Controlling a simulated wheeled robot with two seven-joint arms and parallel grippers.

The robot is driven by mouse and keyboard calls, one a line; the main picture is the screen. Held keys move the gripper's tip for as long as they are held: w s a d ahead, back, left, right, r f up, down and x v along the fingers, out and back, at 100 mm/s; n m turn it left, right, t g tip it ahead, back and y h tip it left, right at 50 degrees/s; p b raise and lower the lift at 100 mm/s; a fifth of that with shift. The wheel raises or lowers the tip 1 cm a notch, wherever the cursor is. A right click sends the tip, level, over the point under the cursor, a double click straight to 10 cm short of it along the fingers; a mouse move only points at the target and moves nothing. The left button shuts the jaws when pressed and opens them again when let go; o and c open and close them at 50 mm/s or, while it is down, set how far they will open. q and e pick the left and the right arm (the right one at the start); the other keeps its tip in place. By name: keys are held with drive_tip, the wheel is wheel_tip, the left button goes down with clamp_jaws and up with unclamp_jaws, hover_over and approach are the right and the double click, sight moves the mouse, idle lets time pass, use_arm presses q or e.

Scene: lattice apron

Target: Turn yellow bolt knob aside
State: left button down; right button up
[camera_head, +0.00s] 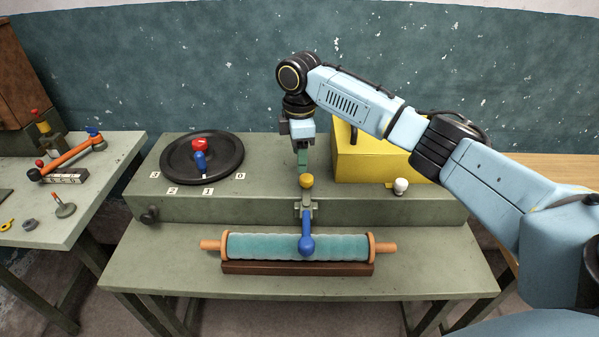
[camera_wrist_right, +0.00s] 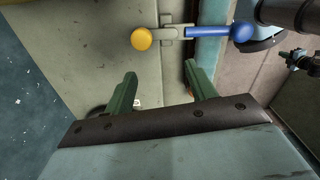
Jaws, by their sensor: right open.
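The yellow bolt knob (camera_head: 306,181) stands on the front edge of the grey-green cabinet top, above a small latch bracket (camera_head: 304,208). In the right wrist view the knob (camera_wrist_right: 141,39) lies ahead of the fingertips, a little left of centre, joined through the latch to a blue handle (camera_wrist_right: 215,32). The blue-knobbed lever (camera_head: 306,243) hangs down from the latch in the head view. My right gripper (camera_head: 302,160) is above and just behind the yellow knob, pointing down. Its two green fingers (camera_wrist_right: 163,88) are apart with nothing between them. My left gripper is not in view.
A teal roller with orange ends (camera_head: 245,246) lies on a wooden base in front of the latch. A black dial (camera_head: 228,156) with red and blue knobs sits left on the cabinet. A yellow box (camera_head: 378,168) and a white knob (camera_head: 401,186) stand right.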

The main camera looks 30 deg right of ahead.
sight(306, 177)
drive_tip(key=w+d+r, duration=0.2)
drive_tip(key=d+r, duration=0.1)
drive_tip(key=r, duration=0.1)
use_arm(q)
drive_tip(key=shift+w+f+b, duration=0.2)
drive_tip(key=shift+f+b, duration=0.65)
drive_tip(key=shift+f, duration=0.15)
use_arm(e)
wheel_tip(306, 177, down, 13)
drive_tip(key=shift+d+f, duration=0.1)
drive_tip(key=shift+f, duration=0.1)
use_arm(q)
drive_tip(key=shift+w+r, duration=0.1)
use_arm(e)
drive_tip(key=c, duration=1)
